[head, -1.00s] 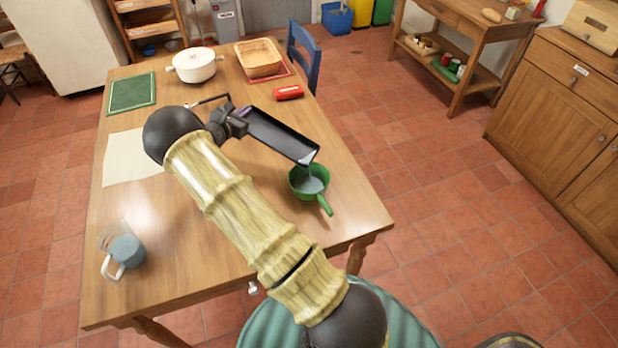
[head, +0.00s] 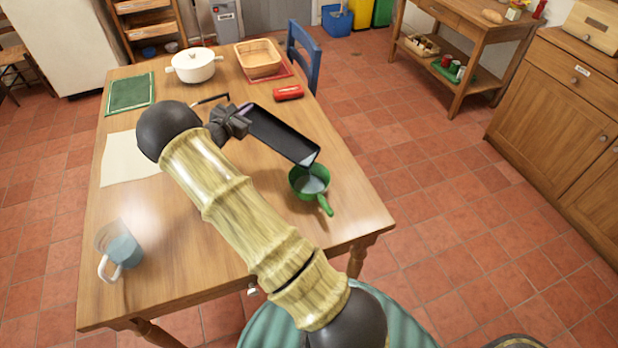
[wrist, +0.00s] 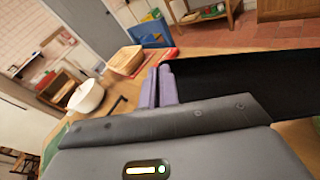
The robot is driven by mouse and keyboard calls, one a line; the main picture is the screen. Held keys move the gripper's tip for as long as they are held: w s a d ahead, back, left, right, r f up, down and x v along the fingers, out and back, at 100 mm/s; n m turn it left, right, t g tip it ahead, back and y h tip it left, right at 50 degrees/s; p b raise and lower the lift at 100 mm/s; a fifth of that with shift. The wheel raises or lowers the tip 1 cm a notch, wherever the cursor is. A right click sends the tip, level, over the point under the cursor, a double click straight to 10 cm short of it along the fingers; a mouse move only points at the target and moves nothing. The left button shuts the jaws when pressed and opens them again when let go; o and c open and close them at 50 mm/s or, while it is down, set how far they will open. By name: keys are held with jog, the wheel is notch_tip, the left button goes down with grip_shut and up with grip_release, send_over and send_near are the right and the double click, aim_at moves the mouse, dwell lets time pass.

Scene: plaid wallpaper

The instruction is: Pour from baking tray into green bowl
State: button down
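My gripper (head: 244,112) is shut on the left end of the black baking tray (head: 285,136). The tray is held above the table and slopes down to the right, its low end over the rim of the green bowl (head: 299,190). Greyish liquid shows at the tray's low corner and inside the bowl. The bowl stands upright on the table with its handle pointing to the front right. In the wrist view the purple fingers (wrist: 159,87) meet the dark tray (wrist: 240,85); the bowl is not seen there.
A blue-grey mug (head: 124,250) stands at the table's front left. A white pot (head: 193,66), a wooden basket (head: 258,59), a red item (head: 289,92) and a green board (head: 131,93) are farther back. A blue chair (head: 304,52) stands at the far edge.

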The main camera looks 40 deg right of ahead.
jog(key=shift+s+r+m+t+h+b, duration=0.15)
jog(key=shift+s+r+m+b, duration=0.15)
jog(key=shift+s+r, duration=0.4)
jog(key=shift+s+r+m+t+h+b, duration=0.15)
jog(key=shift+s+r+m+b, duration=0.25)
jog(key=shift+r, duration=0.35)
jog(key=s+r+m+h+b, duration=0.2)
jog(key=s+r+m+b, duration=0.2)
jog(key=s, duration=0.4)
jog(key=s+r+m+h+b, duration=0.3)
jog(key=s+r+m+b, duration=0.1)
jog(key=s, duration=0.4)
jog(key=r+b, duration=0.1)
jog(key=b, duration=0.1)
jog(key=shift+s+a+r+m+t+b, duration=0.2)
jog(key=shift+a+m+t+b, duration=0.1)
jog(key=shift+a+b, duration=0.1)
jog(key=w+f+n+y+p, duration=0.2)
jog(key=w+n+p, duration=0.2)
jog(key=w+p, duration=0.2)
jog(key=shift+w+d+f, duration=0.2)
jog(key=shift+w, duration=0.6)
jog(key=shift+w, duration=0.1)
